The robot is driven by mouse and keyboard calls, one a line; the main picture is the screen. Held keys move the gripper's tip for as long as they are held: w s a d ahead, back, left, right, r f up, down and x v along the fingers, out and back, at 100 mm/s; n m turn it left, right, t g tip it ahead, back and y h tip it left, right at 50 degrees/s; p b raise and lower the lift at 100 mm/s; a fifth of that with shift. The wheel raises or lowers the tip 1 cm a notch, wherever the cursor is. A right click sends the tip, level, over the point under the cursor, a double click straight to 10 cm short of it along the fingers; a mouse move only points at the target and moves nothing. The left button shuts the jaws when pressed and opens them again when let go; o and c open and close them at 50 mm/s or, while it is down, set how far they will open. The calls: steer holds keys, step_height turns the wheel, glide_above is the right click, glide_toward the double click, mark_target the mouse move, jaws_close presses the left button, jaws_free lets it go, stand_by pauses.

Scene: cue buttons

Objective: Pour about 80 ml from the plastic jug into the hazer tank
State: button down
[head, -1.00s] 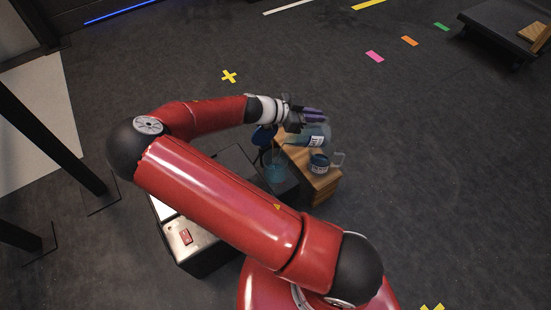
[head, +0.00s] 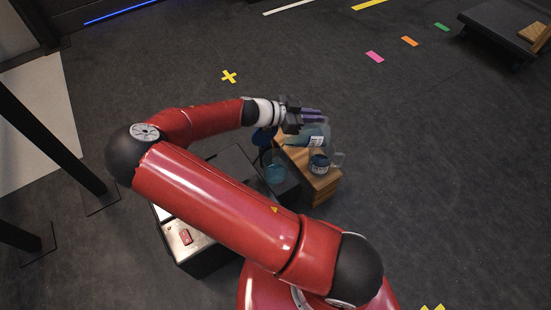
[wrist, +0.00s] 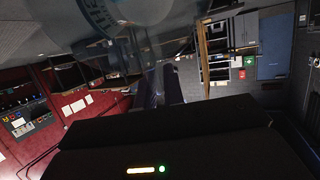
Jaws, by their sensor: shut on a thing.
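The plastic jug (head: 318,136), clear with bluish contents and a pale label, is tilted on its side in the head view. My gripper (head: 311,116), with purple fingers, is shut on it. The jug's mouth end points left, above the hazer tank (head: 275,174), a clear vessel with blue liquid in the dark machine. A dark blue round piece (head: 263,138) shows by the tank; I cannot tell what it belongs to. In the wrist view, the clear jug (wrist: 145,12) with its label fills the top. The liquid level is too small to read.
A second clear vessel (head: 320,163) with a handle and label stands on the wooden crate (head: 324,184), right of the tank. The machine's metal panel (head: 184,238) has a red switch. My arm hides part of the machine. Open floor surrounds it.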

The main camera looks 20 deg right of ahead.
mark_target(328, 118)
steer(key=shift+a+r+h, duration=0.2)
steer(key=shift+a+h, duration=0.1)
steer(key=shift+a, duration=0.25)
steer(key=shift+s+r+b, duration=0.1)
steer(key=shift+r+b, duration=0.05)
steer(key=shift+b, duration=0.2)
steer(key=shift+r+h, duration=0.1)
steer(key=shift+h, duration=0.2)
stand_by(0.4)
steer(key=d+y+p, duration=0.2)
steer(key=d, duration=0.2)
steer(key=shift+s+y, duration=0.15)
steer(key=shift+y, duration=0.25)
steer(key=shift+d+f+y, duration=0.25)
steer(key=shift+d+y, duration=0.1)
steer(key=shift+y, duration=0.15)
steer(key=shift+d+f+y, duration=0.1)
steer(key=shift+f+y, duration=0.1)
steer(key=shift+y, duration=0.1)
steer(key=shift+d+f+y, duration=0.1)
steer(key=shift+d+y, duration=0.25)
steer(key=shift+y, duration=0.25)
steer(key=shift+d, duration=0.15)
